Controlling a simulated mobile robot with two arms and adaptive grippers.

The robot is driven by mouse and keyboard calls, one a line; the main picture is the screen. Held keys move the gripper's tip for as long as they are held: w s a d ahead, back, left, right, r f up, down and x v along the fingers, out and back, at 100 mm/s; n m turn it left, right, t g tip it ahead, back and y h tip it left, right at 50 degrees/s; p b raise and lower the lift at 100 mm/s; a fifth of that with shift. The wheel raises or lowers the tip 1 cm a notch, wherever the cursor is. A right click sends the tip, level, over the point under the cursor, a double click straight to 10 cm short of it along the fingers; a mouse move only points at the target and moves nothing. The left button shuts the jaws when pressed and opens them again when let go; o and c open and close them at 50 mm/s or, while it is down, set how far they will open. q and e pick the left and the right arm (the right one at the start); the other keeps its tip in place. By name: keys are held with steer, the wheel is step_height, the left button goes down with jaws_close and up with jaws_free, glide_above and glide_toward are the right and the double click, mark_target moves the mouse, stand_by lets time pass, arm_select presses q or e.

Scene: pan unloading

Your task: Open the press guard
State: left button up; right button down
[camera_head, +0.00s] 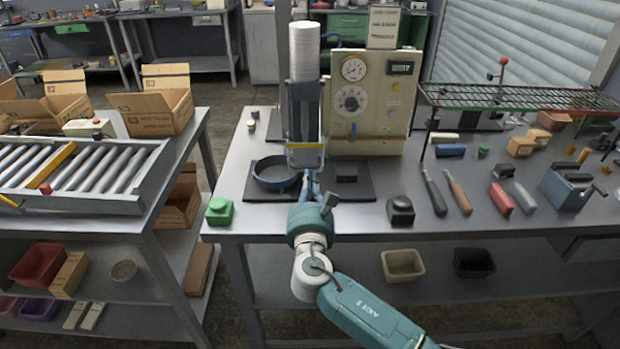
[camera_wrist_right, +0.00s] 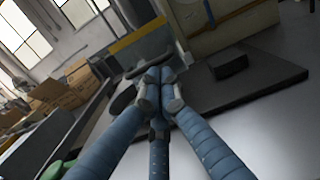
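The press guard (camera_head: 305,110) is a grey upright panel in front of the press column, with a yellow-edged lower part and a bar-like handle (camera_wrist_right: 128,73) at its bottom. It looks lowered, just above the dark base. My right gripper (camera_head: 312,180) is at the guard's bottom edge. In the right wrist view its fingers (camera_wrist_right: 158,78) meet at the dark handle bar and appear shut on it; they hide part of it. My left gripper is not in view.
The press control box (camera_head: 372,105) with gauges stands right of the guard. A small black block (camera_head: 346,173) is close to the gripper's right. A green button box (camera_head: 219,211) and a black one (camera_head: 401,211) stand near the front edge. A roller conveyor (camera_head: 75,170) is at left.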

step_height(320, 180, up, 8)
steer(key=p, duration=0.5)
steer(key=shift+r+p, duration=0.25)
steer(key=shift+p, duration=0.15)
steer(key=shift+d+f, duration=0.1)
steer(key=shift+f, duration=0.05)
